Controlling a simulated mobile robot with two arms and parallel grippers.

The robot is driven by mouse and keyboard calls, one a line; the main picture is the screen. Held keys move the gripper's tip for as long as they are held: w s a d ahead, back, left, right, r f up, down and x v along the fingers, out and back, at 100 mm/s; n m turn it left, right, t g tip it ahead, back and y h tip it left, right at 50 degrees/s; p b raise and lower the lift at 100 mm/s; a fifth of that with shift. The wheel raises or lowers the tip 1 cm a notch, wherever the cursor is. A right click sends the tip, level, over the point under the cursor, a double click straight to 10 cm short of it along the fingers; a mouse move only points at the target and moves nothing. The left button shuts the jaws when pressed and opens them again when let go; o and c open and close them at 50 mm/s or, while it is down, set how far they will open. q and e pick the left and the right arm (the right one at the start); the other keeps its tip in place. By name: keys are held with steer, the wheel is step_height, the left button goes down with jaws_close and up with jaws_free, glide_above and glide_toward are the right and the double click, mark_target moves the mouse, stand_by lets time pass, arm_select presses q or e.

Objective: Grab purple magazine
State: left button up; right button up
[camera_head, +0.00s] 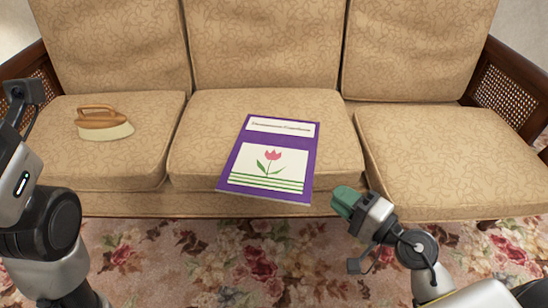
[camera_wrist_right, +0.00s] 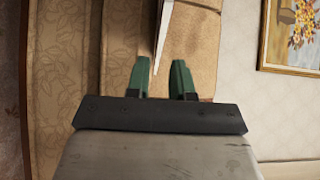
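The purple magazine (camera_head: 233,170) lies flat on the middle sofa cushion, with a tulip picture on its cover. Its near edge reaches the front of the cushion. My right gripper (camera_head: 345,201) is just right of the magazine's near right corner, apart from it in the head view. In the right wrist view, the green fingers of the right gripper (camera_wrist_right: 161,80) are spread apart. A thin pale edge (camera_wrist_right: 164,38), seemingly the magazine's, points into the gap between them. Whether it touches a finger is unclear. My left arm shows at the left; its fingertips are out of view.
The right cushion (camera_head: 440,150) is clear. Dark wooden armrests with woven panels (camera_head: 505,95) bound the sofa. A floral carpet (camera_head: 190,260) lies in front. A framed painting (camera_wrist_right: 300,30) shows in the wrist view.

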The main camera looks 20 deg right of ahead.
mark_target(307, 174)
steer(key=b+x, duration=0.1)
steer(key=x, duration=0.8)
steer(key=shift+w+a+r, duration=0.1)
steer(key=shift+w+a, duration=0.15)
steer(key=shift+w, duration=0.05)
jaws_close()
